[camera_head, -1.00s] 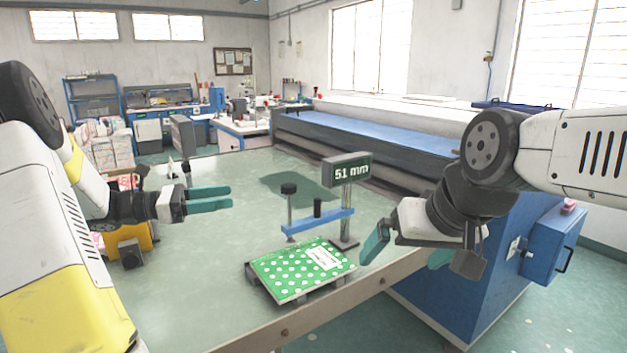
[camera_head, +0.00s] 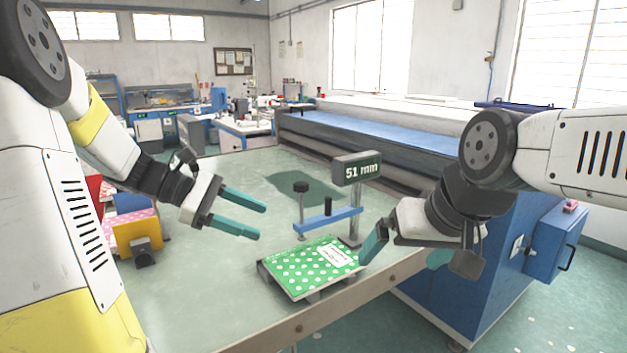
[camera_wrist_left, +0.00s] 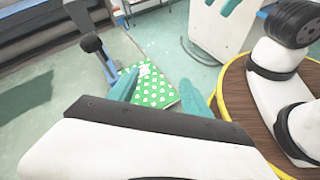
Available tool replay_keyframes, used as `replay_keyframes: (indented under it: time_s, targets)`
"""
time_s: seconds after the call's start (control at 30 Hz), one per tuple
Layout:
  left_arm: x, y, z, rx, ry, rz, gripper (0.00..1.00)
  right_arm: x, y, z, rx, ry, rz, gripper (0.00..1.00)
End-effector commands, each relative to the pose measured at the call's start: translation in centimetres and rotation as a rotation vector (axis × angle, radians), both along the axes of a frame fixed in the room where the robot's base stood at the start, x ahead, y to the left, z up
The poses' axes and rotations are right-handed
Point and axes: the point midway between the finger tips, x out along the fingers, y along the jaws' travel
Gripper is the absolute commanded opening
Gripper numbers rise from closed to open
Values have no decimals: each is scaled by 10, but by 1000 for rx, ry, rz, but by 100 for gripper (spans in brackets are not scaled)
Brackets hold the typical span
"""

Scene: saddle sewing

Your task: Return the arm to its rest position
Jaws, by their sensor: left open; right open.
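My left gripper (camera_head: 262,221) is open and empty above the table, left of the green polka-dot booklet (camera_head: 310,270). Its two teal fingers point right and slightly down. The booklet lies flat on a dark stand near the table's front edge, and it also shows between the fingers in the left wrist view (camera_wrist_left: 150,92). My right gripper (camera_head: 405,250) is open at the table's right edge, just right of the booklet; nothing shows in it.
A measuring stand with a "51 mm" display (camera_head: 357,169) and a blue bar (camera_head: 327,220) stands behind the booklet. A yellow box (camera_head: 136,230) and other packages sit at the table's left. The middle of the table (camera_head: 200,290) is clear. A blue cabinet (camera_head: 480,290) stands at the right.

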Motion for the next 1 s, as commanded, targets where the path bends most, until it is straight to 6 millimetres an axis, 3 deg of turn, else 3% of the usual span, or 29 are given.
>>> replay_keyframes:
  time_s: [0.2, 0.43, 0.7, 1.0]
  targets:
    - [-66, -24, -6, 399, -295, -270, 57, 0, 0, 0, 0, 0, 0, 100]
    - [-122, -9, -7, 846, -752, -618, 57, 0, 0, 0, 0, 0, 0, 100]
    - [-140, 10, 5, 1135, -1120, -856, 57, 0, 0, 0, 0, 0, 0, 100]
    - [-141, 13, 7, 1173, -1167, -886, 57, 0, 0, 0, 0, 0, 0, 100]
